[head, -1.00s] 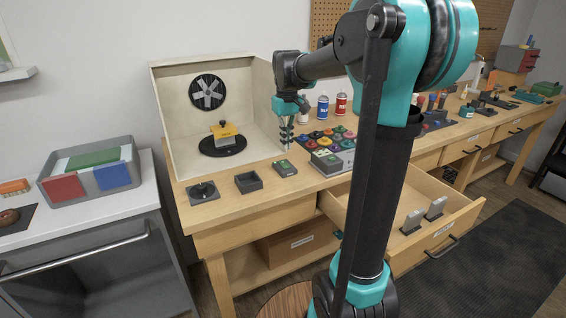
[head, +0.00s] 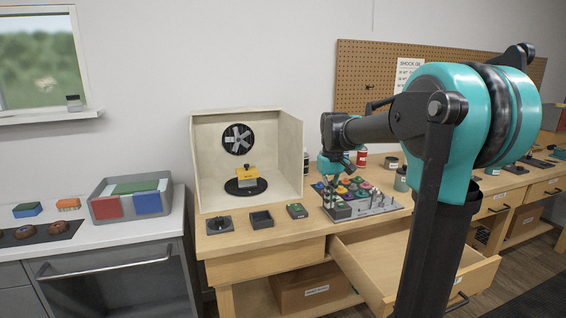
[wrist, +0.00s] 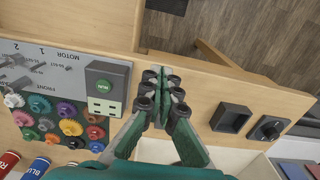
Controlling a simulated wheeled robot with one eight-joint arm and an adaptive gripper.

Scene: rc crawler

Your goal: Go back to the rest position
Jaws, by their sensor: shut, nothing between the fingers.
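My gripper (head: 336,188) hangs at the end of my raised arm, over the wooden workbench (head: 225,240), beside the board of coloured gears. In the wrist view my gripper (wrist: 161,98) points down with its fingers together and nothing between them. Below it are bare bench wood and the bench's front edge. It is apart from the objects on the bench.
A dark square tray (head: 261,219) and a black knob unit (head: 219,225) sit at the bench front. The spray booth (head: 290,160) stands behind. An open drawer (head: 365,255) juts out.

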